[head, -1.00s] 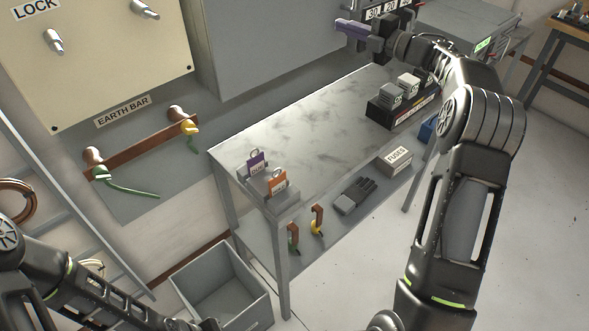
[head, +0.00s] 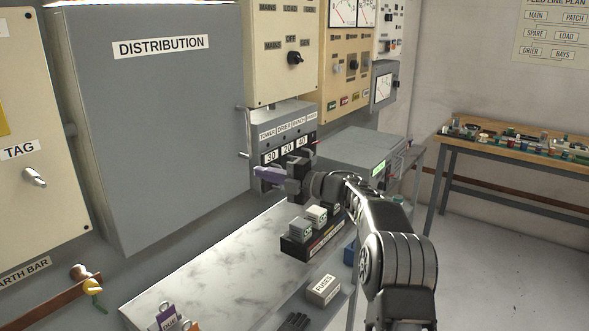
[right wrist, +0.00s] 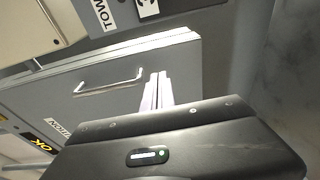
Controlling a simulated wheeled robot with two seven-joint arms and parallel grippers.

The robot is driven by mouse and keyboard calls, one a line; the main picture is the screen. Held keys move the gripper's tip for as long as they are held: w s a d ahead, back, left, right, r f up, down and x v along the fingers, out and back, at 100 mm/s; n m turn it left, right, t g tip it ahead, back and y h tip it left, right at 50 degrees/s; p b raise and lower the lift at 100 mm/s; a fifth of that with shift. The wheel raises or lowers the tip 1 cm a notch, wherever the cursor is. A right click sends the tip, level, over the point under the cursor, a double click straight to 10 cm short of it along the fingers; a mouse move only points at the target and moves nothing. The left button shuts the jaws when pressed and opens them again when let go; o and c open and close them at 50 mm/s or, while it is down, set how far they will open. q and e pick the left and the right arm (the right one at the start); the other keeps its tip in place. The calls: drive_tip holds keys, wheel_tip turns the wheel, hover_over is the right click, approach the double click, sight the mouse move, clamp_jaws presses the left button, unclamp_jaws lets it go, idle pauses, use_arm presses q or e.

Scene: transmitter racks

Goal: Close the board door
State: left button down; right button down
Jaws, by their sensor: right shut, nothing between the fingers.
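The grey board door (head: 165,120), labelled DISTRIBUTION, stands at the left centre of the head view. I cannot tell whether it lies flush with its cabinet. Its bar handle (head: 243,135) is on its right edge. The right wrist view shows the door (right wrist: 60,105) with its metal handle (right wrist: 108,82) and a pale edge. My right gripper (head: 262,175) is shut and empty, just right of the door's lower right part. In the right wrist view its fingers (right wrist: 157,90) appear beside the handle, with no grip on it. My left gripper is not in view.
A fuse panel (head: 290,135) with numbered fuses is behind my right gripper. Below is a marble-topped bench (head: 215,255) with a black fuse holder (head: 300,245) and a FUSES box (head: 323,290). A grey instrument (head: 355,150) stands beyond. A wooden table (head: 500,155) is at the right.

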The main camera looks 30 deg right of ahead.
drive_tip(key=w+d+p, duration=0.1)
drive_tip(key=d, duration=0.6)
drive_tip(key=shift+d+f, duration=0.15)
drive_tip(key=shift+d, duration=0.15)
idle(0.4)
